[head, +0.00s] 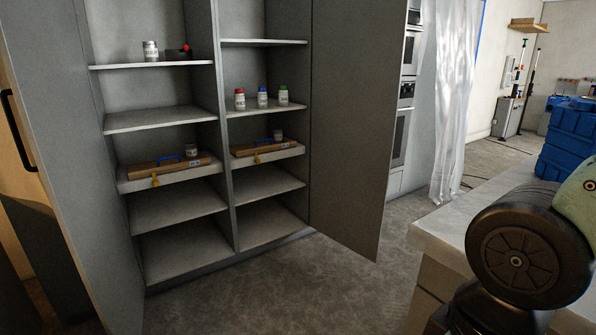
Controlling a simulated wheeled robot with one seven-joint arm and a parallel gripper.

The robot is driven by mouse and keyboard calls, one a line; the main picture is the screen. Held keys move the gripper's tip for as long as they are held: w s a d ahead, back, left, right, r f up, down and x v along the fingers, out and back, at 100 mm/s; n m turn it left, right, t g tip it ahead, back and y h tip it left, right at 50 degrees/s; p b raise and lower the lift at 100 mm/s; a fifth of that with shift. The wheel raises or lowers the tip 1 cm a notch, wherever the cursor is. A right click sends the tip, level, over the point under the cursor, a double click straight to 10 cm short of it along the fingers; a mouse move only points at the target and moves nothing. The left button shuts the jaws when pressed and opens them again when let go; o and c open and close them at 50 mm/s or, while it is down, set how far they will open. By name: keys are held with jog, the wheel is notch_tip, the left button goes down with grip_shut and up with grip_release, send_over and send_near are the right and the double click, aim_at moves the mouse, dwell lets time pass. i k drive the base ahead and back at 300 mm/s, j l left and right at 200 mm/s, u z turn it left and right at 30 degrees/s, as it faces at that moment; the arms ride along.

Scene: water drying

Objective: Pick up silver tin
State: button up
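A silver tin with a pale label (150,51) stands upright on the upper left shelf (115,66) of an open grey cabinet, beside a dark object with a red part (178,53). Two smaller greyish tins or jars also show: one on the left drawer level (191,151) and one on the right drawer level (277,135). Which of these the task means, I cannot tell. My gripper is not in view; only a dark joint of my arm shows at the lower right, well away from the cabinet.
Three jars with red, blue and green lids (262,98) stand on a right shelf. Wooden boxes (168,168) lie on both drawer levels. Open cabinet doors flank the shelves, the right one (350,120) jutting forward. A counter (460,225) stands at right. The floor before the cabinet is clear.

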aim_at(278, 132)
jog(key=i+j+u, duration=0.3)
jog(key=i, duration=0.6)
jog(key=i+u, duration=0.35)
jog(key=i, duration=1.95)
jog(key=i+j+z, duration=0.1)
jog(key=i, duration=1.3)
